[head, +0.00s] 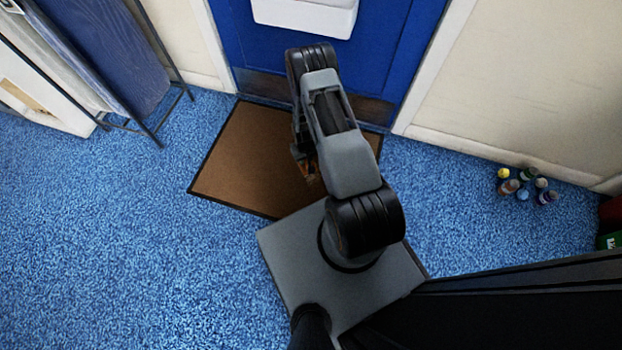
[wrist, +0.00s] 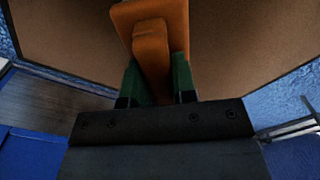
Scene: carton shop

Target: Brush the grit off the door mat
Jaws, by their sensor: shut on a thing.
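The door mat (head: 238,160) is brown with a dark edge and lies on the blue floor before the blue door. In the wrist view the mat (wrist: 235,45) fills the area around my gripper. My gripper (wrist: 155,85) has green fingers shut on an orange-brown brush (wrist: 150,25), which is over the mat. The brush's bristles are hidden, and I cannot tell whether it touches the mat. In the head view my arm covers the middle of the mat and most of the brush. I see no clear grit on the bare part of the mat.
The blue door (head: 385,50) has a metal kick plate and a white box on it. A dark rack (head: 150,110) with boards stands at the left. Several small bottles (head: 525,187) stand on the floor at the right. The floor (head: 130,250) left of the mat is clear.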

